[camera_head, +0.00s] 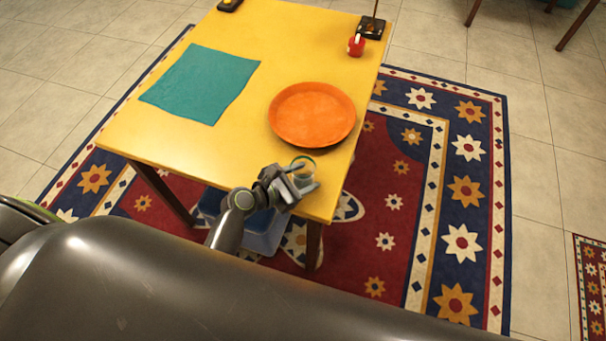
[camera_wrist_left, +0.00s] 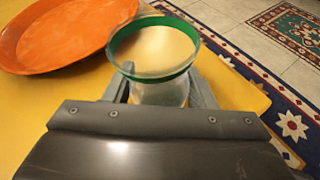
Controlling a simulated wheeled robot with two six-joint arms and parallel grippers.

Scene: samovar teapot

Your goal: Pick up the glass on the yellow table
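The glass (camera_head: 302,165) is clear with a green rim and stands upright at the front right corner of the yellow table (camera_head: 185,148). In the left wrist view the glass (camera_wrist_left: 158,55) is large and central. My left gripper (camera_head: 301,180) is at the glass, with one finger on each side of it. It also shows in the left wrist view (camera_wrist_left: 160,88), fingers flanking the lower glass. I cannot tell whether the fingers press on it. The base of the glass is partly hidden by the gripper. My right gripper is not in view.
An orange plate (camera_head: 312,114) lies just behind the glass. A teal cloth (camera_head: 200,84) lies further left. A small red object (camera_head: 356,45) and a dark stand (camera_head: 371,27) are at the far right edge. A blue container (camera_head: 262,232) is under the table.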

